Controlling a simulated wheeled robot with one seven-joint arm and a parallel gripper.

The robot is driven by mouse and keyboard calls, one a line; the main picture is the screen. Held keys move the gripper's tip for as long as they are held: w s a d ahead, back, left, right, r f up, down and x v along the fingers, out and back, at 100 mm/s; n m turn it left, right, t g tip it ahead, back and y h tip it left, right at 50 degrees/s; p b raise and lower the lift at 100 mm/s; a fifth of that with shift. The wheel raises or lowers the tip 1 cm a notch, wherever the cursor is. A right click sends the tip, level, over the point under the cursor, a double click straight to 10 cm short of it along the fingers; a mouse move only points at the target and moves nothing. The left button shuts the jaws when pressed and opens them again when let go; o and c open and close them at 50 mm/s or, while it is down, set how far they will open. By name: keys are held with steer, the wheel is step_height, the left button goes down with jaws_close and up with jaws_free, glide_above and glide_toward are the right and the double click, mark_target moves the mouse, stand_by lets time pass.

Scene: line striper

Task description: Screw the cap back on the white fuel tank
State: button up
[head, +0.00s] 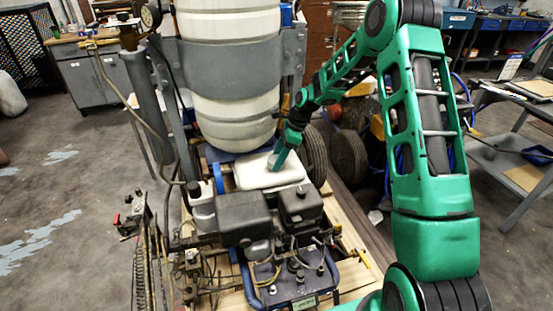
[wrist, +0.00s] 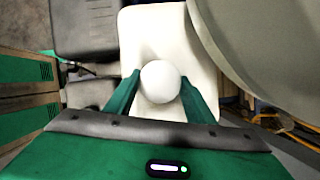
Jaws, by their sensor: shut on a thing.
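The white fuel tank (head: 257,174) sits on the machine behind the dark engine parts. It fills the middle of the wrist view (wrist: 150,38). A round white cap (wrist: 160,82) lies between the two green fingers of my gripper (wrist: 160,92) in the wrist view, and the fingers are shut on its sides. The cap is over the tank's top face; whether it is seated on the neck or held just above it I cannot tell. In the head view my gripper (head: 277,160) points down at the tank's top, and the cap is hard to make out there.
A large ribbed white drum (head: 235,75) in a grey bracket stands right behind the tank. Black engine boxes (head: 243,215) stand in front. A wheel (head: 350,157) is at right. Grey cabinets and a workbench (head: 505,20) stand farther back; open floor (head: 60,180) lies at left.

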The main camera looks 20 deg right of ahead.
steer(key=m+t, duration=0.1)
steer(key=m, duration=0.2)
steer(key=shift+m, duration=0.3)
